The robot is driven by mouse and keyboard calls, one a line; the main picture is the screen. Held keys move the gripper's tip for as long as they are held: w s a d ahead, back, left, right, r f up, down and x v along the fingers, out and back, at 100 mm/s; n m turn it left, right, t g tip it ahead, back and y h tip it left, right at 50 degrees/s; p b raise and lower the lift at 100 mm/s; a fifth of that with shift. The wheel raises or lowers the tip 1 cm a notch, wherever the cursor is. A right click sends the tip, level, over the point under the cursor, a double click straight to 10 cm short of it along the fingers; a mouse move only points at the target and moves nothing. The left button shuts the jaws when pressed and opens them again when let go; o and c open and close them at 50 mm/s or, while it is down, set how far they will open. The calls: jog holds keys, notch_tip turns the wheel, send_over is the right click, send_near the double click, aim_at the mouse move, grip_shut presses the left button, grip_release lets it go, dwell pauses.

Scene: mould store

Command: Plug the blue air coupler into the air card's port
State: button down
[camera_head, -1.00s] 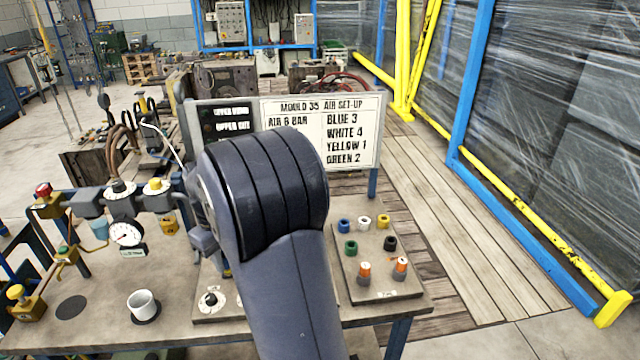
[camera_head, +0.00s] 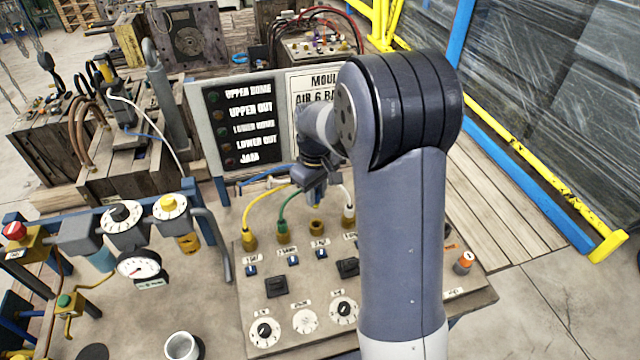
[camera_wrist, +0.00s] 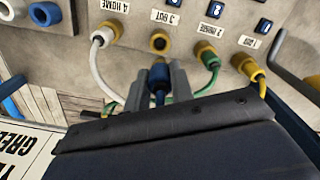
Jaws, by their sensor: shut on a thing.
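My gripper (camera_wrist: 158,88) is shut on the blue air coupler (camera_wrist: 159,74), whose dark blue body shows between the two fingers in the wrist view. The coupler points at an empty brass port (camera_wrist: 160,42), beside the label that reads 3. A small gap shows between them.
A white hose (camera_wrist: 100,62) fills the port on one side; green (camera_wrist: 208,80) and yellow (camera_wrist: 250,68) hoses fill those on the other. The panel (camera_head: 262,208) also carries switches and dials. A gauge (camera_head: 138,265) and valves stand left, with a white cup (camera_head: 182,345) in front.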

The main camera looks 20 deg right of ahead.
aim_at(316, 207)
jog(key=shift+s+d+f+b, duration=0.1)
jog(key=shift+f+b, duration=0.55)
jog(key=shift+f, duration=0.15)
jog(key=shift+f+b, duration=1.45)
jog(key=shift+f, duration=0.65)
jog(key=shift+f+b, duration=0.85)
jog(key=shift+f, duration=0.35)
dwell(0.7)
jog(key=c, duration=0.7)
grip_release()
jog(key=shift+c, duration=0.2)
